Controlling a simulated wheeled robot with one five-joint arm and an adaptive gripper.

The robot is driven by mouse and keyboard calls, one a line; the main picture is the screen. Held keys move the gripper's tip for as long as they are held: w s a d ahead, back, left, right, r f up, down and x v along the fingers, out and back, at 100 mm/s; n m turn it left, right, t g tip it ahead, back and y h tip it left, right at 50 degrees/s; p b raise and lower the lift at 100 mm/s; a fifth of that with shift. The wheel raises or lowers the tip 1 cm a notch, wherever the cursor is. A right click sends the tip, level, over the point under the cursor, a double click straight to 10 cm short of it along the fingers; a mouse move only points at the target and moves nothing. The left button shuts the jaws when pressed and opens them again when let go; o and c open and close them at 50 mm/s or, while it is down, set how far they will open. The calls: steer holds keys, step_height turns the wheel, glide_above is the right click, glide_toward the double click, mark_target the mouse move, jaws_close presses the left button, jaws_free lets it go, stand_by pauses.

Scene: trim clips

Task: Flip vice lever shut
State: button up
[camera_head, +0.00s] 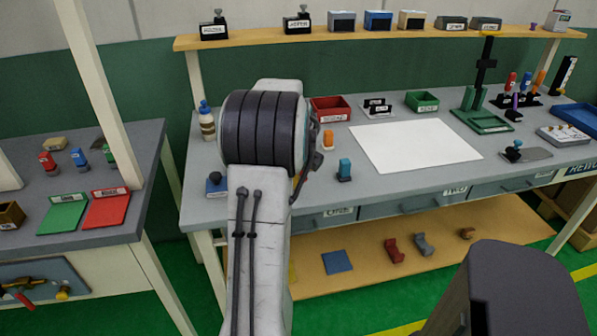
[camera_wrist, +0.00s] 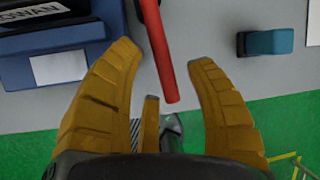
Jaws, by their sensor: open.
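In the wrist view a red lever (camera_wrist: 158,50) runs down from the top edge and ends between my gripper's fingers. A blue block-like body (camera_wrist: 55,62), likely the vice, stands at the upper left with a partly cut-off white label. My gripper (camera_wrist: 165,56) is open, one yellow finger on each side of the lever, with gaps showing between lever and fingers. The lever's upper end is out of frame.
A teal block (camera_wrist: 268,42) lies right of my gripper on the grey bench. In the head view a blue clip-like piece (camera_head: 345,170) and an orange one (camera_head: 328,140) stand right of my arm. A white sheet (camera_head: 414,146) leaves flat free room.

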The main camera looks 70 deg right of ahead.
steer(key=v, duration=1.2)
steer(key=shift+c, duration=0.3)
